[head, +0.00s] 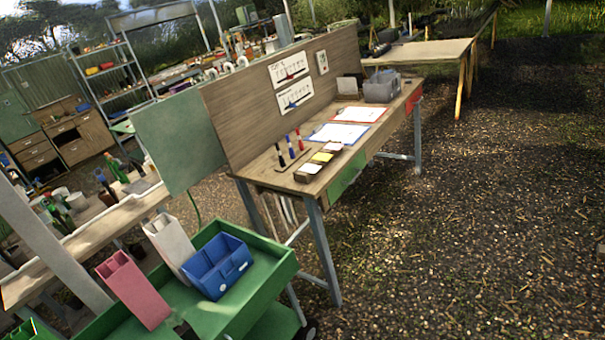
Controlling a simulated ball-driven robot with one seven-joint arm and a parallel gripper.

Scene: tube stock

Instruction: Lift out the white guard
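An off-white, upright, narrow holder (170,243) stands on the green cart (262,290) at the lower left; it is the closest match I see to a white guard, but I cannot tell for sure that it is one. A pink holder (133,288) of similar shape stands in front of it to the left. A blue open bin (216,267) sits to its right, partly in front of its lower part. The holder's inside is not clear from here. My gripper is not in view.
A wooden table (262,175) with a tall back panel (238,110) stands behind the cart, holding markers, clipboards (358,114) and a grey bin (382,86). A bench with bottles (95,228) is at left. Open gravel ground (470,240) lies to the right.

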